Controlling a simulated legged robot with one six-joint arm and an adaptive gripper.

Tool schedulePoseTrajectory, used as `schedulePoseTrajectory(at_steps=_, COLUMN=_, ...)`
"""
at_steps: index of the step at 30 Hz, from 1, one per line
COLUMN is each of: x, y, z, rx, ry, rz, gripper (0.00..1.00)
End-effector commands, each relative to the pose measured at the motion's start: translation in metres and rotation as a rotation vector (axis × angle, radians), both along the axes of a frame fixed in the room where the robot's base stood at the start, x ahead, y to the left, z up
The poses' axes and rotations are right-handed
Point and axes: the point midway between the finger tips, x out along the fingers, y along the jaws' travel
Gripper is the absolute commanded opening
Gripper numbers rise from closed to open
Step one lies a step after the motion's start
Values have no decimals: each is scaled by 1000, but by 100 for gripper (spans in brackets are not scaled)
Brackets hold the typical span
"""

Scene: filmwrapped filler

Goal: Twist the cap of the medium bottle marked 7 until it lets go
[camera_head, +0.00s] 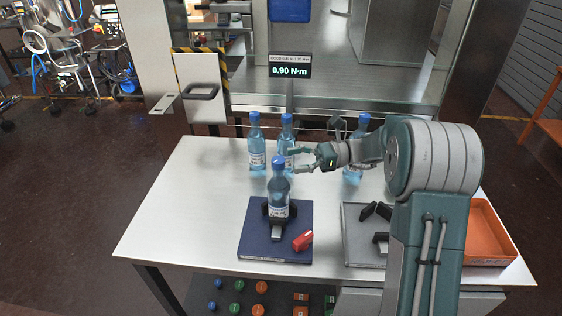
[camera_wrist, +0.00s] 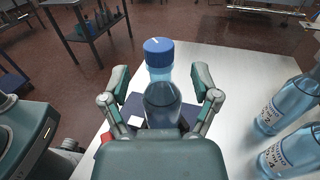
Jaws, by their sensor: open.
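A blue-tinted bottle (camera_head: 279,199) with a blue cap (camera_head: 278,162) stands upright in a black clamp (camera_head: 276,228) on a dark blue base plate (camera_head: 260,243). Its label is too small to read a 7. My gripper (camera_head: 293,161) is open and reaches in from the right at cap height. In the wrist view the two fingers of my gripper (camera_wrist: 162,82) are spread to either side of the bottle (camera_wrist: 163,100), with its blue cap (camera_wrist: 158,47) just beyond the fingertips. The fingers look apart from the cap. The bottle's lower part is hidden by my gripper's body there.
Two capped bottles (camera_head: 257,150) stand behind, and another bottle (camera_head: 353,172) is to the right beneath my arm. A red block (camera_head: 302,241) lies on the plate. A grey tray (camera_head: 357,247) and orange tray (camera_head: 490,228) lie right. A display (camera_head: 290,67) reads 0.90 N·m. The table's left is clear.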

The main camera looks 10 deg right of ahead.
Motion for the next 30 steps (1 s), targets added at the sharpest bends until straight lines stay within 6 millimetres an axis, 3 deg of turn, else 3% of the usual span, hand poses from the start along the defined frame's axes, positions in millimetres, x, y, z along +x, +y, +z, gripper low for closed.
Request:
schedulePoseTrajectory(at_steps=6, x=7, y=-47, z=-1, rx=-1, ry=-1, rz=-4, gripper=79)
schedulePoseTrajectory(at_steps=12, x=10, y=-71, z=-1, rx=-1, ry=0, rz=0, gripper=79)
schedulePoseTrajectory(at_steps=30, x=6, y=-70, z=4, rx=-28, ry=-20, rz=6, gripper=79)
